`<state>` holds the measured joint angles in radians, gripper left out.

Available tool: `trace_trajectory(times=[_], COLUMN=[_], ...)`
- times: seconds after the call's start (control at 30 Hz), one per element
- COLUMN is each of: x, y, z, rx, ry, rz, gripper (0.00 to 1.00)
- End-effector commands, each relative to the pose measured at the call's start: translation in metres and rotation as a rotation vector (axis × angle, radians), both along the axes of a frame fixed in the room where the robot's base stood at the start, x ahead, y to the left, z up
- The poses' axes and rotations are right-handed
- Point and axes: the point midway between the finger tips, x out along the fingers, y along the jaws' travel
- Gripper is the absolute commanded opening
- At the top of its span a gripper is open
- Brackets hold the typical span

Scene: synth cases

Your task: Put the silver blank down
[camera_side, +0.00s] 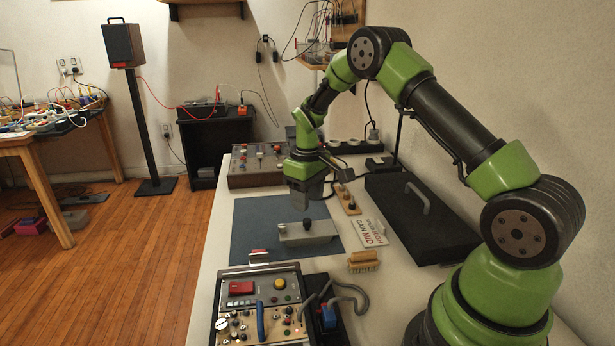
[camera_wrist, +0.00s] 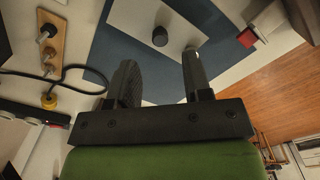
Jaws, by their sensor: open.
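The silver blank (camera_side: 320,234) is a flat grey block with a dark round knob on top. It lies on the blue-grey mat (camera_side: 255,215). In the wrist view the blank (camera_wrist: 134,18) is a pale slab on the dark mat (camera_wrist: 105,62), with its knob (camera_wrist: 160,36) ahead of the fingers. My gripper (camera_side: 305,198) hangs above and slightly behind the blank in the side view. In the wrist view the gripper (camera_wrist: 158,75) has its two dark fingers spread wide, with nothing between them. The knob stands clear of the fingertips.
A wooden strip with knobs (camera_side: 348,200) and a white label card (camera_side: 369,233) lie right of the mat. A brush (camera_side: 363,261) and a control panel (camera_side: 262,308) are nearer the front. A black case (camera_side: 405,215) stands at right. The mat's left part is clear.

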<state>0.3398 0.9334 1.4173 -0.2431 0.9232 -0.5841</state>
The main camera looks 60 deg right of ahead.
Motion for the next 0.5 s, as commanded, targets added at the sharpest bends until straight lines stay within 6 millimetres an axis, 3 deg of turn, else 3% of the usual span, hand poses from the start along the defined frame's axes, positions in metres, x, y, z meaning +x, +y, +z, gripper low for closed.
trace_trajectory(times=[0.1,0.37,0.5], x=[0.001,0.000,-0.004], y=[0.000,0.001,0.013], z=[0.026,0.058,0.085], rx=[-0.002,-0.001,-0.002], ry=[-0.005,-0.005,-0.046], rz=[0.001,0.000,-0.019], gripper=[0.46,0.46,0.46])
